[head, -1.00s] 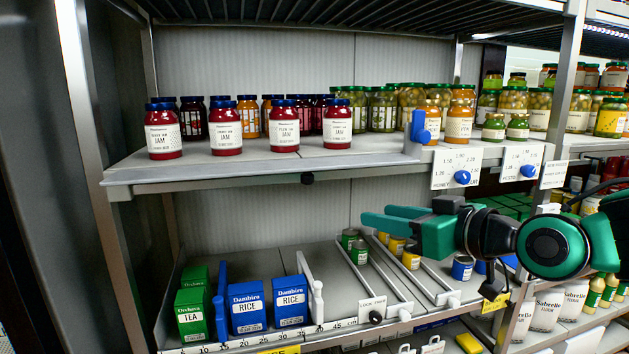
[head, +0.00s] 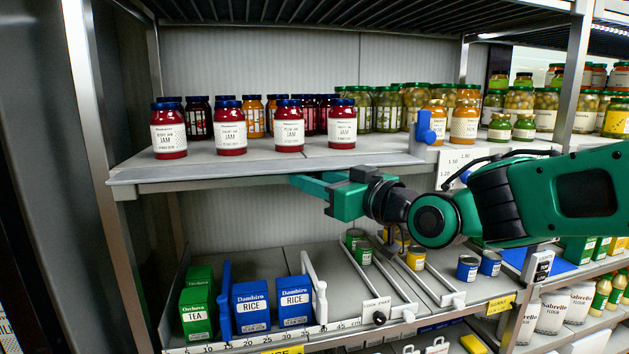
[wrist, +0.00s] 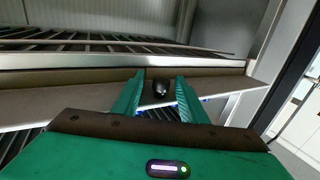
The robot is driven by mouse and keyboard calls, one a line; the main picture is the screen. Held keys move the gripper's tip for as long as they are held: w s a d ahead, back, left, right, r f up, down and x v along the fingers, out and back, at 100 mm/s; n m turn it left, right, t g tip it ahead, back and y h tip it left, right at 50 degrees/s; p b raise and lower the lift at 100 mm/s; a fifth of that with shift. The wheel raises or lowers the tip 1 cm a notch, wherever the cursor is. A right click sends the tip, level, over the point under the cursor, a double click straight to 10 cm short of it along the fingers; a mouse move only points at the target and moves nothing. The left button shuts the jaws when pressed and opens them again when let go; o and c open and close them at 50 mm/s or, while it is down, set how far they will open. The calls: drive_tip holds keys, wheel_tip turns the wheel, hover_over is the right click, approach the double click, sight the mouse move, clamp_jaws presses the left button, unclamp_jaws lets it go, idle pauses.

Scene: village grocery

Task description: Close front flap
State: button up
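The front flap (head: 220,174) is a long grey strip along the front edge of the upper shelf, below the jam jars; it sticks outward, roughly flat. In the wrist view the flap (wrist: 70,106) crosses the picture, with a dark round knob (wrist: 160,88) at its middle. My gripper (head: 298,181) is at the underside of the flap's front edge in the head view and hides the knob there. In the wrist view my gripper (wrist: 160,77) is open, one finger on each side of the knob. I cannot tell whether either finger touches it.
Jam jars (head: 230,130) stand in a row on the upper shelf (head: 195,158) behind the flap. A blue clip (head: 427,128) stands at its right. Rice boxes (head: 250,305), a tea box (head: 197,303) and green cans (head: 362,252) stand on the lower shelf. Steel posts flank the bay.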

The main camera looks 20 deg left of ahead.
drive_tip(key=shift+w+a, duration=0.2)
drive_tip(key=shift+a, duration=0.15)
drive_tip(key=shift+c, duration=0.4)
clamp_jaws()
